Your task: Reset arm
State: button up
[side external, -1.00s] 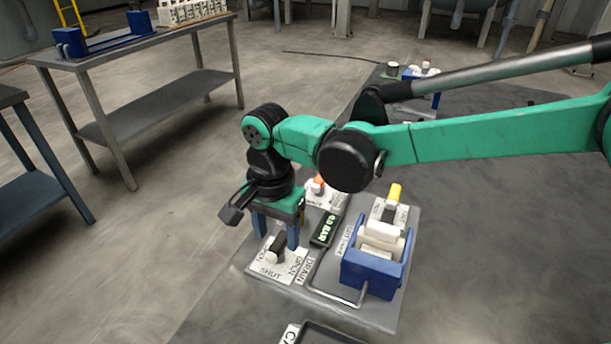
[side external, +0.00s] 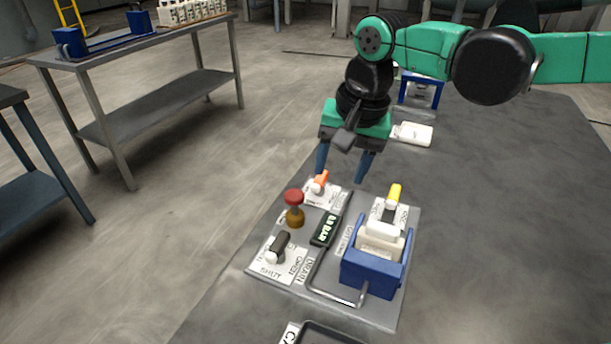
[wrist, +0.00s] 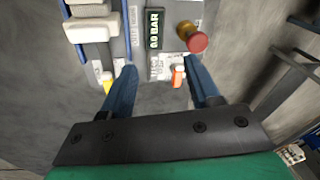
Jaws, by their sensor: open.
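My gripper (side external: 341,172) is open and empty, raised above the far end of the grey press panel (side external: 340,310). In the wrist view my gripper's blue fingers (wrist: 160,82) are spread apart, with an orange-handled valve (side external: 320,182) seen between them. A black-handled drain valve (side external: 279,246) sits on the near left of the panel. A red knob on a brass base (side external: 294,208) stands behind it. A yellow-handled valve (side external: 393,196) is at the far right. The blue press (side external: 373,272) holds white plates (side external: 381,240).
A pressure display (side external: 324,230) reads 0.0 BAR. A steel bar handle (side external: 335,296) lies before the press. A white block (side external: 414,134) and a blue frame (side external: 421,91) stand farther back. A steel bench (side external: 165,100) is at left. The table's right side is clear.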

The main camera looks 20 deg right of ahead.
jog(key=s+d+n+t, duration=0.2)
jog(key=s+d+n, duration=0.1)
jog(key=d, duration=0.5)
jog(key=s+d+n+t, duration=0.3)
jog(key=s+d, duration=0.2)
jog(key=d, duration=0.3)
jog(key=shift+s+f+h, duration=0.4)
jog(key=shift+f, duration=0.05)
jog(key=shift+a, duration=0.1)
